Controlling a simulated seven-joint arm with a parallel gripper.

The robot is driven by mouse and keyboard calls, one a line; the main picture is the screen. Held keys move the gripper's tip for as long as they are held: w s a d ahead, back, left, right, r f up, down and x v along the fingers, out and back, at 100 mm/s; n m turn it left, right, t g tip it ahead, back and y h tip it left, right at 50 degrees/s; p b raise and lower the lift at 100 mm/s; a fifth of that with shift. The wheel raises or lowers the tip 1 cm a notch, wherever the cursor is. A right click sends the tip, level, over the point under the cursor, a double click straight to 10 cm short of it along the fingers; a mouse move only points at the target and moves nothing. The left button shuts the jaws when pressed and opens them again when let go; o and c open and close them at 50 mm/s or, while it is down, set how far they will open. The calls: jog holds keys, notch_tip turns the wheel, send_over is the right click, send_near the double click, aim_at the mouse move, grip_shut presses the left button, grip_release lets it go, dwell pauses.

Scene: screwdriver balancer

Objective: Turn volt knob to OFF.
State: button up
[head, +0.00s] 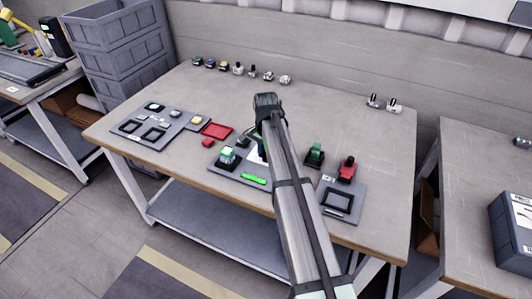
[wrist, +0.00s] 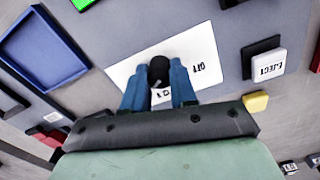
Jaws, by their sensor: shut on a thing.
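The volt knob (wrist: 158,68) is a small round black knob on a white label plate (wrist: 198,43) in the wrist view. The plate has upside-down lettering beside and below the knob. My gripper (wrist: 159,84) has its two blue fingers closed on either side of the knob. The fingers cover parts of the knob and label, so I cannot tell which mark it points to.
A white EJECT button (wrist: 269,64) and a yellow button (wrist: 255,102) lie right of my gripper in the wrist view. An empty blue tray (wrist: 42,52) lies left. In the head view, a red lever device (head: 347,169) and a green one (head: 315,153) stand right of my arm.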

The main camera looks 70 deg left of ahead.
grip_shut()
jog(key=shift+n, duration=0.3)
jog(key=n, duration=0.5)
jog(key=shift+n, duration=0.3)
jog(key=n, duration=0.5)
jog(key=shift+n, duration=0.3)
jog(key=n, duration=1.2)
